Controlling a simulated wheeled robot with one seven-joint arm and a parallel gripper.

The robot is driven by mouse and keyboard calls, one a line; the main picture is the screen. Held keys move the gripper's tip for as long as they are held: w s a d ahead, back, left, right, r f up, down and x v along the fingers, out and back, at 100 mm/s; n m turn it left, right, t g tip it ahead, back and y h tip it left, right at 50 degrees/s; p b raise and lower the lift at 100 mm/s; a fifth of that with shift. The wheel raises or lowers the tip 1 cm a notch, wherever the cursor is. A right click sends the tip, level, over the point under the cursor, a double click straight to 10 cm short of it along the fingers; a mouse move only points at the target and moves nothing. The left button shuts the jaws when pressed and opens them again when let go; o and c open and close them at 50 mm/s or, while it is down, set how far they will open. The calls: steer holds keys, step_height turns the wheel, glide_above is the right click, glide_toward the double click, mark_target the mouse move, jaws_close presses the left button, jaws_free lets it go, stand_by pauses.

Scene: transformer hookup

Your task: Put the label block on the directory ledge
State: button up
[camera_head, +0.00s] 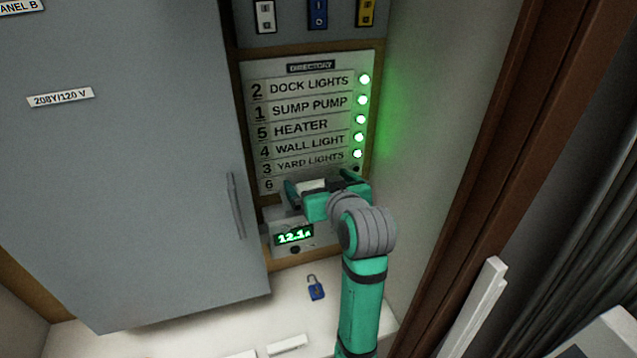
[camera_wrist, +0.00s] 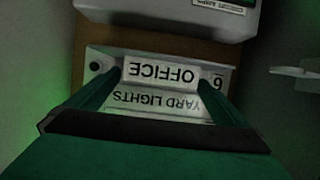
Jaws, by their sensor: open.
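The white label block (camera_wrist: 162,74) reads OFFICE, upside down in the wrist view. It sits beside the number 6 in the bottom row of the directory board (camera_head: 310,120). The ledge under it cannot be made out clearly. My gripper (camera_head: 324,184) is at that row in the head view and hides most of it; a white piece of the block (camera_head: 312,185) shows between the fingers. In the wrist view my gripper (camera_wrist: 161,82) has its fingers apart, one on each side of the block. Whether they touch it I cannot tell.
Several green lamps (camera_head: 360,119) glow beside the upper rows; the bottom one is dark. A meter (camera_head: 293,236) reading 12.1A sits below the board. A grey panel (camera_head: 130,150) stands left, a wall right. A blue padlock (camera_head: 316,290) and a white strip (camera_head: 287,345) lie on the white surface.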

steer(key=v, duration=1.1)
steer(key=shift+s+r, duration=0.15)
steer(key=shift+s, duration=0.15)
steer(key=shift+d, duration=0.1)
